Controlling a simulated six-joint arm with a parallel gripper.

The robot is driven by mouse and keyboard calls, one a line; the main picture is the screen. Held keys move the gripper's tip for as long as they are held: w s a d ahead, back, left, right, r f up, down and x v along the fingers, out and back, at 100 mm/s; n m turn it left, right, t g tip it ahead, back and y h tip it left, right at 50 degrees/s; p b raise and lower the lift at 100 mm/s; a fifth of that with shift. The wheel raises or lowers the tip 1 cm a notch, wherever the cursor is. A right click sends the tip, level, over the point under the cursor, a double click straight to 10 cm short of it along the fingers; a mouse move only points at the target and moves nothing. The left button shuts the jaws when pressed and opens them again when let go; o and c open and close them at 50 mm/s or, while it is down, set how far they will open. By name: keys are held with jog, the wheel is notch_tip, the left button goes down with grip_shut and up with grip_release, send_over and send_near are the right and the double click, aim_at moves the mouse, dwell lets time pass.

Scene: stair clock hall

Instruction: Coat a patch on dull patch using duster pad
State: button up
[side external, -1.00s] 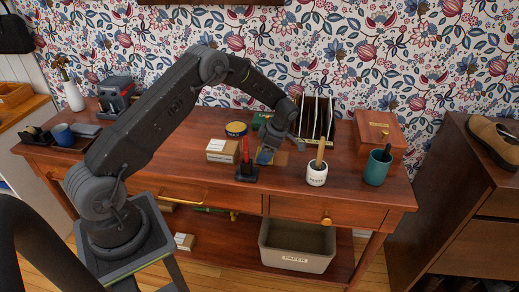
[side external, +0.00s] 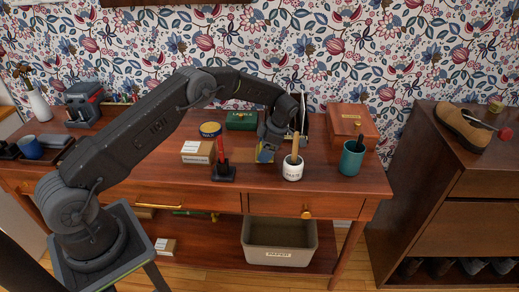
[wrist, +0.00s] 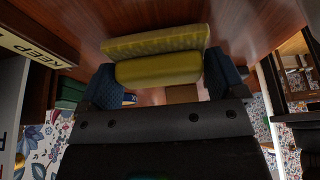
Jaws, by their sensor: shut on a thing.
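The duster pad (wrist: 155,72) is a yellow block with an olive ribbed part, held between the blue fingers of my gripper (wrist: 157,82) in the wrist view. In the side view my gripper (side external: 265,153) is low over the wooden table, between the red-handled tool and the white pot. It is shut on the pad, which shows there as a small yellow bit. A tan patch (wrist: 182,94) on the wood shows beyond the pad in the wrist view; I cannot tell whether it is the dull patch. Whether the pad touches the wood is unclear.
A white pot (side external: 292,172) stands close to the right of my gripper, with a teal cup (side external: 352,160) further right. The red-handled tool (side external: 223,172), a labelled box (side external: 198,152), a round tin (side external: 210,129) and a green box (side external: 241,120) are to the left.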

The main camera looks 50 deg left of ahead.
jog(key=shift+r, duration=3.65)
jog(key=shift+a, duration=0.15)
